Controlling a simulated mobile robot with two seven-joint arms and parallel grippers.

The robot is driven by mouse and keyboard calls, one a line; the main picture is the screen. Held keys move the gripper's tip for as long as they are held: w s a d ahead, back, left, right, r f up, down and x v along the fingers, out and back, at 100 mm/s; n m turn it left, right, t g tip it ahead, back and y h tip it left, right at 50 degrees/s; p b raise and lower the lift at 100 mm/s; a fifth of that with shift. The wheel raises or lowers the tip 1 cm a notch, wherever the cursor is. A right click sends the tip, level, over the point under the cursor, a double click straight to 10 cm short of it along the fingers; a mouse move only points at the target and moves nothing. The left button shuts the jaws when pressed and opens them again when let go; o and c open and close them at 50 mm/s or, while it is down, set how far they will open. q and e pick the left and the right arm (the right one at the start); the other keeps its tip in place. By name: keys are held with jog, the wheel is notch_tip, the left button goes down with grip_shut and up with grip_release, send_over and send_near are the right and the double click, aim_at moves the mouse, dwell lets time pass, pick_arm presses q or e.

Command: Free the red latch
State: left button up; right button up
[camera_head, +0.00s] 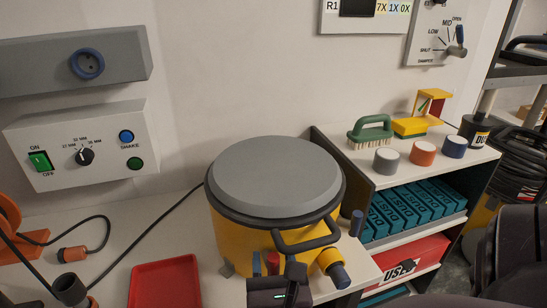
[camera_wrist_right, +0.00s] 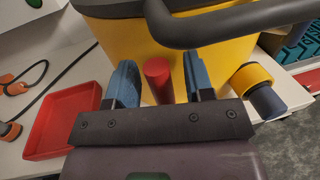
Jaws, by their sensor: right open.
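The red latch (camera_wrist_right: 158,80) is a short red rod on the front of the yellow canister (camera_head: 235,240), below its dark handle (camera_head: 305,240). In the right wrist view it stands between the two blue fingers of my right gripper (camera_wrist_right: 158,85), with a gap on each side. That gripper is open around it, not visibly touching it. In the head view the red latch (camera_head: 273,262) shows small between the fingers of my right gripper (camera_head: 272,264). The canister has a round grey lid (camera_head: 275,172). My left gripper is not in view.
A red tray (camera_head: 165,284) lies on the bench left of the canister. A yellow-collared hose port (camera_head: 332,265) sticks out right of the latch. A shelf unit at right holds a green brush (camera_head: 371,131), coloured caps and teal boxes (camera_head: 410,204).

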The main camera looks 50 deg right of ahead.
jog(key=c, duration=0.8)
